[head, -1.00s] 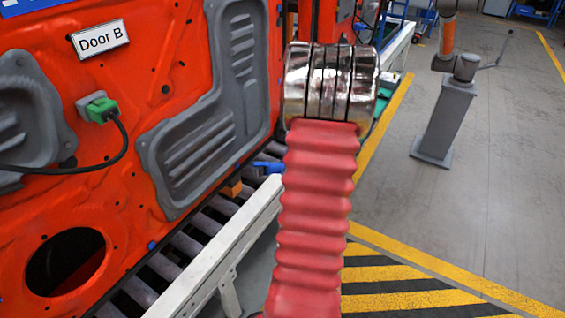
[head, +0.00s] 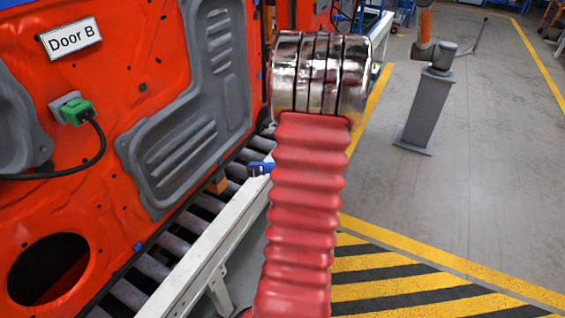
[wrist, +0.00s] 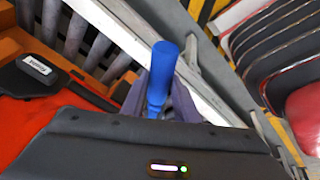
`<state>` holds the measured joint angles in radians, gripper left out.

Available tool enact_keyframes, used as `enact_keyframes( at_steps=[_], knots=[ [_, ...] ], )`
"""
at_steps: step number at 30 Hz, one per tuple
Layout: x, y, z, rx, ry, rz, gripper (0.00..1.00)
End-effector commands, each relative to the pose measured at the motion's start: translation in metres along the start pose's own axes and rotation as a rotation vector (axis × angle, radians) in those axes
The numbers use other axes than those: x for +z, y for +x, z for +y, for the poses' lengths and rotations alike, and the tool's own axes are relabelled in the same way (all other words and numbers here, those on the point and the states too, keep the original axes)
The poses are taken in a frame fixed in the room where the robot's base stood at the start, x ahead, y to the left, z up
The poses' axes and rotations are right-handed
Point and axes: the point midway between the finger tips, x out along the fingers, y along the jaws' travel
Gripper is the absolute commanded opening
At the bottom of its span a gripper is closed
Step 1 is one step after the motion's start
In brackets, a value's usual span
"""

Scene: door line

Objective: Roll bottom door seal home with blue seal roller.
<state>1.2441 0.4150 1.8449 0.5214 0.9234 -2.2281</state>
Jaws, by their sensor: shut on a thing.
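The blue seal roller (wrist: 162,75) stands between the jaws of my gripper (wrist: 158,97) in the wrist view. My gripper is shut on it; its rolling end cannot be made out. A blue piece (head: 260,168), probably the same roller, shows beside my arm in the head view, in front of the white rail. The orange-red door (head: 150,75), labelled Door B, stands at the left. The bottom door seal cannot be clearly made out. My red bellows arm hides much of the middle of the head view, including the gripper.
A roller conveyor (head: 170,237) runs under the door, with a white rail (head: 215,245) along its near side. A green plug (head: 78,111) with a black cable sits on the door. A grey post (head: 427,110) stands at the right on open floor.

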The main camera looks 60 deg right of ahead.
Motion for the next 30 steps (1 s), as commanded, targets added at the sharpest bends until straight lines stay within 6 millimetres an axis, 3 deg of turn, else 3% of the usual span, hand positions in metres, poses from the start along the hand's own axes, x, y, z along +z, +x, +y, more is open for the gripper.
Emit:
enact_keyframes(
  at_steps=[30],
  knots=[
    [0.049,-0.026,-0.036,0.001,0.001,0.000,0.00]
  ],
)
